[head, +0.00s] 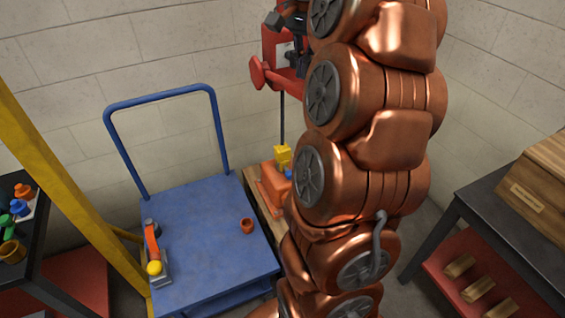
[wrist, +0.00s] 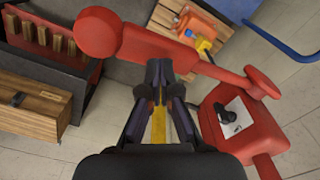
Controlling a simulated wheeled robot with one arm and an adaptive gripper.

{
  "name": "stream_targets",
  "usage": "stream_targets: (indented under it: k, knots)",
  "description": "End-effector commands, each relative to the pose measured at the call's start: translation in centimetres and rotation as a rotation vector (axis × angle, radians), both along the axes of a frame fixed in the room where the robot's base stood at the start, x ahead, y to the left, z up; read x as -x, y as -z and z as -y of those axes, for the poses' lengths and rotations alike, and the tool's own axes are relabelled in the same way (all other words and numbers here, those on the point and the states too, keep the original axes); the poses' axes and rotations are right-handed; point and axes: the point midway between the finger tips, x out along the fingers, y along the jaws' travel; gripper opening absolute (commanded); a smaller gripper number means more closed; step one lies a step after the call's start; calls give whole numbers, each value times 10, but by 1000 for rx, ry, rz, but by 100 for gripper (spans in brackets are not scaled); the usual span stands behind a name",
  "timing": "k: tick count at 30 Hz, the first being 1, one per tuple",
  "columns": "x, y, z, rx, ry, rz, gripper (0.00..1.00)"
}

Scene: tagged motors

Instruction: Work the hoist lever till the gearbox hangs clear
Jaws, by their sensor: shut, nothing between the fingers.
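The red hoist (head: 276,50) is high in the head view, partly behind my copper arm; its body (wrist: 240,120) fills the right of the wrist view. Its red lever (wrist: 185,62) runs across the wrist view to a round knob (wrist: 97,32) at upper left. My gripper (wrist: 158,66) is shut and empty, its tips by the lever's middle; I cannot tell if they touch. The orange gearbox (head: 270,188) is under a yellow hook block (head: 282,157) below the hoist's dark line, over a wooden pallet (wrist: 172,12). My arm hides part of it; any gap beneath is unclear.
A blue cart (head: 205,245) beside the gearbox bears an orange-handled tool (head: 152,243) and a small copper-coloured cup (head: 247,226). A yellow post (head: 60,180) and a dark bench (head: 50,270) are at left. A dark table (head: 500,225) with a wooden box (head: 540,185) is at right.

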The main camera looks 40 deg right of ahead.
Motion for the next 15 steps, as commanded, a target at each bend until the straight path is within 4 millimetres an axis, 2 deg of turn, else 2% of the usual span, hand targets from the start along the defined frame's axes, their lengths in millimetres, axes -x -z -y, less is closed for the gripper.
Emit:
stream_targets:
  k: [9, 15]
  knots:
    - [0, 1, 0, 0, 0, 0, 0]
    - [0, 9, 0, -1, 0, 0, 0]
